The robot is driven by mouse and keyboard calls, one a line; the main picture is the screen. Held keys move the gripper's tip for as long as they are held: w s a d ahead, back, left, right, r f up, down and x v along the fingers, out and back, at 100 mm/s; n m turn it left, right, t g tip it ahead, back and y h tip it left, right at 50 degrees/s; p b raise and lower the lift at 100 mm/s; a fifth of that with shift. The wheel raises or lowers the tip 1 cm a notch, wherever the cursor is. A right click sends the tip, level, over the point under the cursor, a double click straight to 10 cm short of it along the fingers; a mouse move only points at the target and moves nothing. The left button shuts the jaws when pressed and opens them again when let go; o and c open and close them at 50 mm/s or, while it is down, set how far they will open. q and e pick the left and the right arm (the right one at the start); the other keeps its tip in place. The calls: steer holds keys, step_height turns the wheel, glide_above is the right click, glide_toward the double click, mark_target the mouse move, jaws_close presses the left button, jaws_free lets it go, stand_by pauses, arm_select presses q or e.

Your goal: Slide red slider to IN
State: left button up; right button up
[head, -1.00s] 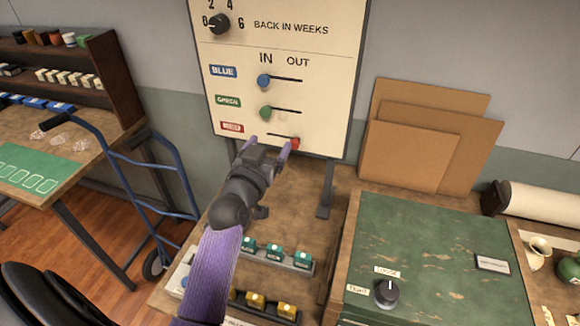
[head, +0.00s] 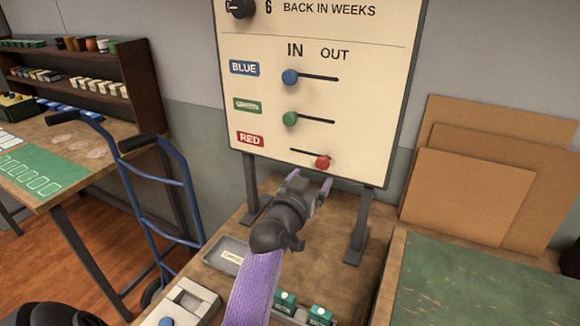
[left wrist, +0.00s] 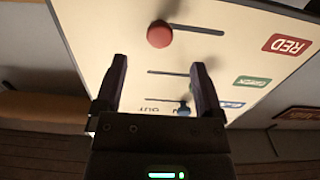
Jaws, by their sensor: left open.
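The red slider knob (head: 322,162) sits at the right, OUT end of its slot, beside the RED label (head: 250,139) on the upright cream panel (head: 375,95). The blue knob (head: 290,77) and green knob (head: 290,118) are at the left, IN ends of their slots. My left gripper (head: 308,179) is open and empty, just below the red knob in the head view. In the left wrist view, turned upside down, the red knob (left wrist: 160,34) shows beyond the two fingertips (left wrist: 159,65), not between them.
The panel stands on dark legs (head: 358,228) on a wooden bench. Teal blocks (head: 320,315) and a grey tray (head: 228,254) lie below. Brown boards (head: 468,190) lean at the right; a blue hand truck (head: 160,175) stands left.

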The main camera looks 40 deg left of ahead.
mark_target(321, 165)
arm_select(q)
steer(key=b+x, duration=0.2)
steer(key=x, duration=0.1)
steer(key=b+x, duration=0.2)
steer(key=x, duration=0.1)
steer(key=shift+w+f, duration=0.15)
steer(key=shift+f, duration=0.1)
steer(key=shift+r+p, duration=0.3)
steer(key=c, duration=0.9)
